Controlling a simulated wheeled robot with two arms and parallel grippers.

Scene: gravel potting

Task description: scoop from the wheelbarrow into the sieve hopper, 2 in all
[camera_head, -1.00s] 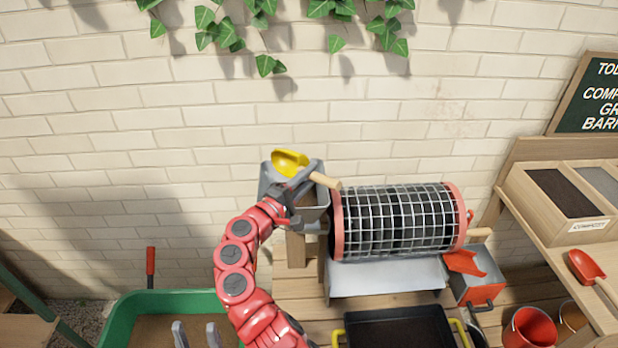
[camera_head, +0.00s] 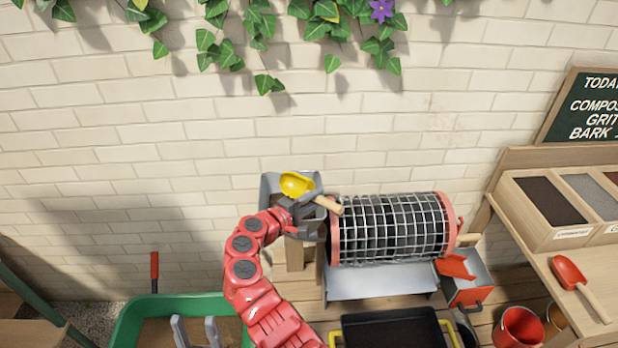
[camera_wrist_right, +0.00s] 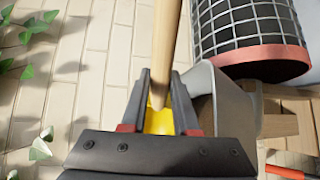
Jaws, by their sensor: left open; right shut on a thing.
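The yellow scoop (camera_head: 296,184) is at the grey sieve hopper (camera_head: 271,190), with its bowl over the hopper's mouth. I see no load on its visible yellow surface. My right gripper (camera_head: 303,205) is shut on its wooden handle; the right wrist view shows the handle (camera_wrist_right: 167,45) between the fingers (camera_wrist_right: 160,100) and some yellow behind. The hopper's grey wall (camera_wrist_right: 228,100) is close on the right there. The green wheelbarrow (camera_head: 127,322) at lower left holds brown material. My left gripper (camera_head: 195,332) is open and empty above it.
The mesh sieve drum (camera_head: 392,228) adjoins the hopper on the right, above a grey chute and a black tray (camera_head: 392,332). A red scoop (camera_head: 570,272) lies on the shelf at right. Red bucket (camera_head: 521,328) below. A brick wall stands close behind; ivy hangs above.

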